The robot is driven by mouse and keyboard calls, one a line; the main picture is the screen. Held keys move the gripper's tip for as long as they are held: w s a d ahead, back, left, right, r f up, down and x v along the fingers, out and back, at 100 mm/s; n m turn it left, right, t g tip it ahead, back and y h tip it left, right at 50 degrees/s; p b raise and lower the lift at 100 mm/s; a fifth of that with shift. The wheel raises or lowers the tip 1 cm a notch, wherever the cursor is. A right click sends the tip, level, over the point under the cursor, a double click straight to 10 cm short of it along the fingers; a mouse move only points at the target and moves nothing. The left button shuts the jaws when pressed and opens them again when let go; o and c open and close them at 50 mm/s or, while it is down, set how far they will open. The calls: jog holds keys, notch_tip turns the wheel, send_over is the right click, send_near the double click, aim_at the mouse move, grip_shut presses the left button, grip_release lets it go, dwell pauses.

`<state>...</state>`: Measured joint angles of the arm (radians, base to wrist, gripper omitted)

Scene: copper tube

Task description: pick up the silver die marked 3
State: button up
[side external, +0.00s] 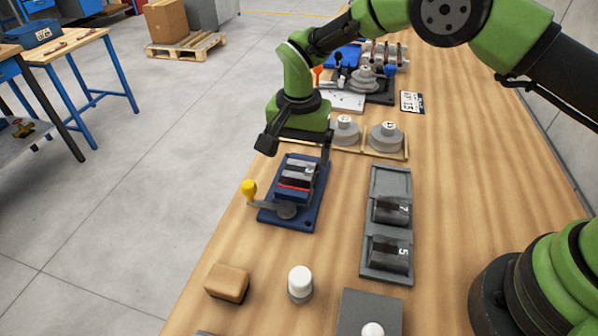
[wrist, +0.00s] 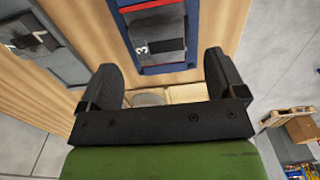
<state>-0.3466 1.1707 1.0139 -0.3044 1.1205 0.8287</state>
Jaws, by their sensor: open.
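The silver die marked 3 (side external: 299,173) sits in a blue fixture (side external: 308,213) with a red stripe and a yellow-knobbed lever (side external: 250,189). In the wrist view the die (wrist: 157,42) shows its 3 just beyond and between the fingertips. My gripper (side external: 293,148) is open and empty, above the far end of the fixture and apart from the die. Its two dark fingers spread wide in the wrist view (wrist: 160,75). The die's lower part is hidden inside the fixture.
A grey rack (side external: 374,180) to the right holds dies marked 7 (side external: 391,210) and 5 (side external: 389,251). Round grey pieces (side external: 386,137) sit in a tray behind the gripper. A wooden block (side external: 227,283) and a white-topped cylinder (side external: 300,284) stand in front.

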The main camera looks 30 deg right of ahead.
aim_at(299, 169)
jog(key=shift+s+f, duration=0.1)
jog(key=shift+f, duration=1.9)
jog(key=c, duration=1.3)
jog(key=shift+r, duration=0.2)
